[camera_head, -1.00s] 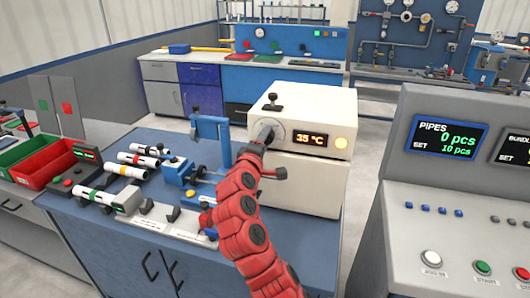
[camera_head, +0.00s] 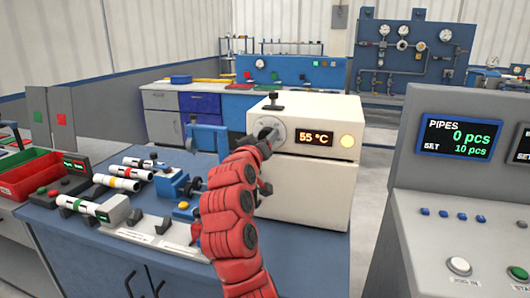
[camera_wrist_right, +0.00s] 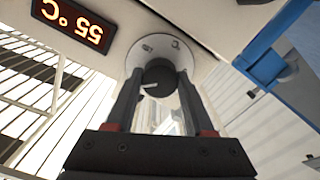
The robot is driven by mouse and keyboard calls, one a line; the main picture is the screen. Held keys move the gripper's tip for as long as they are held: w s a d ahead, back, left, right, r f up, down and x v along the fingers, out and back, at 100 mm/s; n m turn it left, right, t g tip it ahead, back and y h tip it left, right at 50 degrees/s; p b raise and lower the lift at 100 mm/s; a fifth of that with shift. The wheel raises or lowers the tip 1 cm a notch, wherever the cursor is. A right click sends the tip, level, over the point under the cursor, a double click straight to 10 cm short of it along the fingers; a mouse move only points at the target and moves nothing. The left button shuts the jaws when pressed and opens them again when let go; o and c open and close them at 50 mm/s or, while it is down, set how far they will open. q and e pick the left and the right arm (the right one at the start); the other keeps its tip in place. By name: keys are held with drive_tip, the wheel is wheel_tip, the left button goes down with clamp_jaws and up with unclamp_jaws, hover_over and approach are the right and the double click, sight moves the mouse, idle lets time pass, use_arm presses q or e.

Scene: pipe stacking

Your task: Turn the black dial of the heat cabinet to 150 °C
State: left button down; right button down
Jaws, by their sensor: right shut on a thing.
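The heat cabinet (camera_head: 310,190) is a cream box at the back of the blue bench. Its display (camera_head: 314,139) reads 55 °C, and the display shows upside down in the right wrist view (camera_wrist_right: 72,25). The black dial (camera_wrist_right: 158,77) sits on a round pale plate, with a light pointer mark on it. My right gripper (camera_head: 268,137) is at the dial, with its two dark fingers (camera_wrist_right: 160,88) shut on the dial from both sides. In the head view my red arm and fingers partly cover the dial. My left gripper is not in view.
A blue clamp device (camera_head: 180,186) and several banded pipes (camera_head: 115,182) lie left of my arm. A red bin (camera_head: 40,176) stands at the far left. A grey console (camera_head: 440,195) with a PIPES screen stands at the right. A blue bracket (camera_wrist_right: 270,65) is close beside the gripper in the wrist view.

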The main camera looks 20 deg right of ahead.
drive_tip(key=shift+f+m+b, duration=0.1)
drive_tip(key=shift+m+b, duration=4.4)
drive_tip(key=shift+m, duration=2.6)
drive_tip(key=shift+c, duration=1.4)
unclamp_jaws()
drive_tip(key=shift+a, duration=0.1)
